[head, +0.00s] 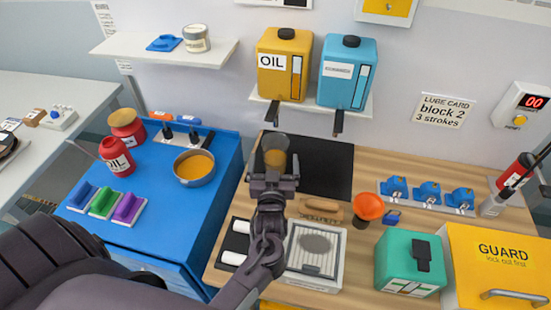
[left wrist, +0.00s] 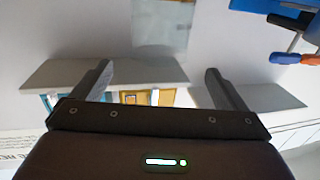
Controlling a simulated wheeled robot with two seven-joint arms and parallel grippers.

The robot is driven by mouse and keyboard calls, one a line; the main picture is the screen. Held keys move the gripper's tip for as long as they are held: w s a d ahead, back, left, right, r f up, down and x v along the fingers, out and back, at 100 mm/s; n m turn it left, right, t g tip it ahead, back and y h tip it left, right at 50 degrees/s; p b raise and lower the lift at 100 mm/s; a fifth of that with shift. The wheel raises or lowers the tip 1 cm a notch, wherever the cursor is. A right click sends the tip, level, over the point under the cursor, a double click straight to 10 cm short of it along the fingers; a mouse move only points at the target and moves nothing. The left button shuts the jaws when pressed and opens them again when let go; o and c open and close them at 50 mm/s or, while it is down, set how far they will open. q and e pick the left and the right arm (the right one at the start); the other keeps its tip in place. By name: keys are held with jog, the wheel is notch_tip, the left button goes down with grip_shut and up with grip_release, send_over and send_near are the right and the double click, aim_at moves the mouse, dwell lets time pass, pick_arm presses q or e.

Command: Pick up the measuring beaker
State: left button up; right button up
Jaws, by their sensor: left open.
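The measuring beaker (head: 276,146) is a clear cup with amber colour in its lower part. In the head view it shows just beyond my left gripper, at the left edge of the black mat (head: 325,165), below the yellow oil jug's spout. My left gripper (head: 273,170) is open, with its fingertips at the beaker's lower part, which it partly hides. I cannot tell whether the fingers touch it. In the left wrist view the open fingers (left wrist: 160,82) stand apart, and a translucent shape (left wrist: 160,22), perhaps the beaker, shows beyond them. My right gripper is not in view.
A yellow oil jug (head: 283,66) and a blue jug (head: 347,72) stand on a shelf above, with dark spouts hanging down. A blue cabinet (head: 150,228) with a pan (head: 194,168) is at left.

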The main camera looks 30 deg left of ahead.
aim_at(275, 152)
pick_arm(q)
jog(key=p+x, duration=0.2)
jog(key=x, duration=0.3)
jog(key=shift+w, duration=0.25)
jog(key=shift+w+a+f, duration=0.2)
jog(key=shift+w+a, duration=0.05)
jog(key=shift+w, duration=0.1)
jog(key=c, duration=1.4)
jog(key=shift+r, duration=0.1)
jog(key=shift+c, duration=0.7)
